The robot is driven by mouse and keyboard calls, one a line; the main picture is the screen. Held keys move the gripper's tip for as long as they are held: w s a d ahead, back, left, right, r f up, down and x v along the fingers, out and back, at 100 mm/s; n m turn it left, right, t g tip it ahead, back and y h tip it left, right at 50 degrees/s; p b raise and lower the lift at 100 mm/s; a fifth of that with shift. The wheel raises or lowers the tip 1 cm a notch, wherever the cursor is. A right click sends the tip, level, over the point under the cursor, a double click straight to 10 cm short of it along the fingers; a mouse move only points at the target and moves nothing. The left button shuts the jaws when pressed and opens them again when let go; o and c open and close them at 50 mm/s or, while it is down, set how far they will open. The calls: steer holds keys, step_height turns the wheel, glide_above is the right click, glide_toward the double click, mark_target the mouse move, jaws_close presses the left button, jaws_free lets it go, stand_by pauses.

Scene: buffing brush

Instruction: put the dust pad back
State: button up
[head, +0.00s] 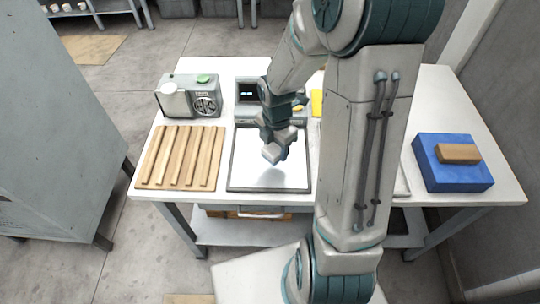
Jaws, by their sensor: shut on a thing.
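My gripper (273,153) is over the bright white panel (262,182) in a dark frame at the middle of the table. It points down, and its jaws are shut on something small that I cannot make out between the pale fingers. I cannot tell whether this is the dust pad or how far above the panel it is. A tan block (459,153) rests on top of a large blue block (446,180) at the right end of the table, away from my gripper.
A slatted wooden rack (181,157) lies left of the panel. A grey device with a green button (188,96) and a unit with a small display (250,92) stand behind. A yellow item (317,103) is partly hidden by my arm. The white table's (160,199) front edge is clear.

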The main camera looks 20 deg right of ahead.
steer(key=shift+w+a+f, duration=0.5)
steer(key=shift+a, duration=0.15)
steer(key=shift+f, duration=2.05)
steer(key=shift+f, duration=0.1)
steer(key=o, duration=0.9)
